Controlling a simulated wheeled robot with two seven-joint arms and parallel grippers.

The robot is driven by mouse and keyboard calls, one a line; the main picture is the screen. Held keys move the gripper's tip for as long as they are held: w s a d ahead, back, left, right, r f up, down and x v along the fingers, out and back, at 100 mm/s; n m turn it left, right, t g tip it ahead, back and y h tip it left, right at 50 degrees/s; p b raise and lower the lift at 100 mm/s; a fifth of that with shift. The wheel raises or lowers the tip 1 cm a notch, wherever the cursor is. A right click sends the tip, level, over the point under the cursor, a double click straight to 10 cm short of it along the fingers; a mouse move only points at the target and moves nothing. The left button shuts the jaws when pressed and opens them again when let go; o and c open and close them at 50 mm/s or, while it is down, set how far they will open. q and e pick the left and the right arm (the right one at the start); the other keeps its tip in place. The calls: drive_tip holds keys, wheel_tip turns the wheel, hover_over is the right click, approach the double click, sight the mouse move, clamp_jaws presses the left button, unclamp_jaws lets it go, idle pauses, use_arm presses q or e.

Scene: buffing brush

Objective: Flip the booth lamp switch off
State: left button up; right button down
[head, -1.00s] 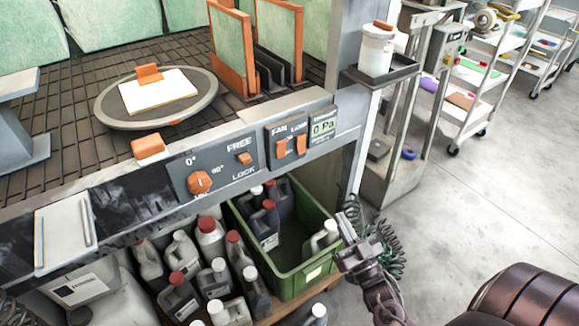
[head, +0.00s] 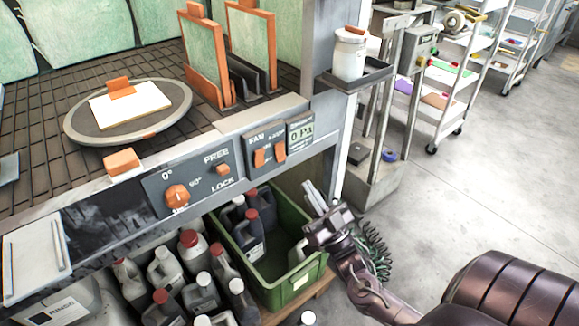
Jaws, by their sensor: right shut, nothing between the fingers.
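The booth's front panel carries two orange rocker switches. The one under the partly legible "LAMP" label is the lamp switch (head: 280,151), just right of the fan switch (head: 260,157). My right gripper (head: 314,194) is shut and empty, below and to the right of the lamp switch, in front of the open lower bay. It is apart from the panel, with its fingers pointing up and left. My left gripper is not in view.
A pressure display (head: 301,131) sits right of the switches. An orange knob (head: 177,196) and a small lock switch (head: 223,169) are to the left. A green crate (head: 292,290) with bottles stands below. A ledge tray (head: 354,77) holding a jar juts out above right.

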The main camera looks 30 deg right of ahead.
sight(281, 155)
drive_tip(key=w, duration=0.2)
drive_tip(key=w+r, duration=0.1)
drive_tip(key=w, duration=0.1)
drive_tip(key=w+r, duration=0.1)
drive_tip(key=w, duration=0.1)
drive_tip(key=shift+w+a+r, duration=0.1)
drive_tip(key=shift+w+a, duration=0.15)
drive_tip(key=shift+w, duration=0.55)
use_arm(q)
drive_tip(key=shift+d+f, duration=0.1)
use_arm(e)
drive_tip(key=shift+f, duration=0.2)
use_arm(q)
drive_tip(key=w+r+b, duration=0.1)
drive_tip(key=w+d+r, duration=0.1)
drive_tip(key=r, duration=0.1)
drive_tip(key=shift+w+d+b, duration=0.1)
drive_tip(key=shift+b, duration=0.3)
use_arm(e)
drive_tip(key=shift+w+t, duration=0.3)
drive_tip(key=shift+a, duration=0.1)
